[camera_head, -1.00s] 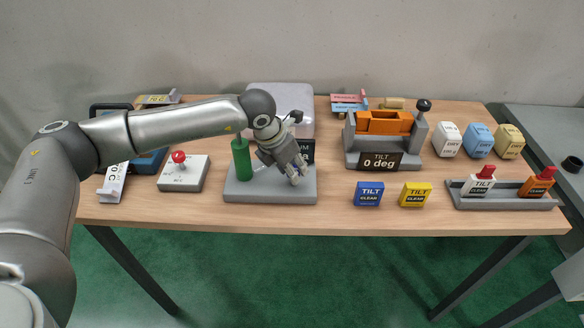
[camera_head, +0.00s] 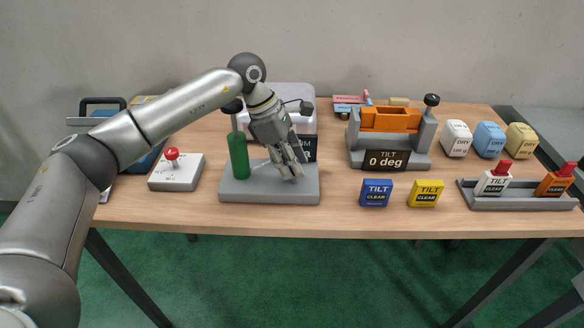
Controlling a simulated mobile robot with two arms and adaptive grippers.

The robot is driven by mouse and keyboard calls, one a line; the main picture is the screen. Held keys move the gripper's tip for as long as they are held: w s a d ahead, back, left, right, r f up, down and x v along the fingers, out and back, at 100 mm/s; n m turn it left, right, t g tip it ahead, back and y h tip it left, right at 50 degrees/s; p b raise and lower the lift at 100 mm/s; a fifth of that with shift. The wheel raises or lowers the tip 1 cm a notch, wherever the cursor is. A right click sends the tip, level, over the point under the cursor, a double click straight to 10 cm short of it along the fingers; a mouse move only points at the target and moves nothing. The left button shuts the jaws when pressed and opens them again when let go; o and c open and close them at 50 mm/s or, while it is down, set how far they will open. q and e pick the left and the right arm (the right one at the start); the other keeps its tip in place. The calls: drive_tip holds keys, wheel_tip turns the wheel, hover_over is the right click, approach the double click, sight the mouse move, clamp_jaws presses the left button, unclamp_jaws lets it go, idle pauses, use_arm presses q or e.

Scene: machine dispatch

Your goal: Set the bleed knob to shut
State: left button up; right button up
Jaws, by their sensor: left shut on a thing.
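My left gripper (camera_head: 291,174) points down over the right part of a grey base (camera_head: 240,194). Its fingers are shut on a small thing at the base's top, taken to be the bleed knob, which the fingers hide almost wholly. I cannot read the knob's setting. A green upright cylinder (camera_head: 238,158) with a dark-topped rod stands on the same base, left of the gripper. A dark display (camera_head: 308,148), partly hidden, stands behind the gripper. My right gripper is not in view.
A white box with a red-knobbed lever (camera_head: 172,156) stands left of the base. A tilt fixture reading 0 deg (camera_head: 388,158), blue (camera_head: 376,193) and yellow (camera_head: 425,194) blocks and a grey tray (camera_head: 520,202) stand right. Bare wood lies between the base and the blue block.

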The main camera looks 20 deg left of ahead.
use_arm(q)
drive_tip(key=m+g+b, duration=0.1)
drive_tip(key=m, duration=0.2)
drive_tip(key=shift+w+m, duration=0.15)
drive_tip(key=shift+m, duration=0.15)
drive_tip(key=shift+r+m+g+b, duration=0.1)
drive_tip(key=shift+m+g+b, duration=0.65)
drive_tip(key=shift+m, duration=1.15)
drive_tip(key=shift+y, duration=0.3)
drive_tip(key=o, duration=1)
drive_tip(key=v, duration=1.2)
drive_tip(key=shift+w, duration=0.25)
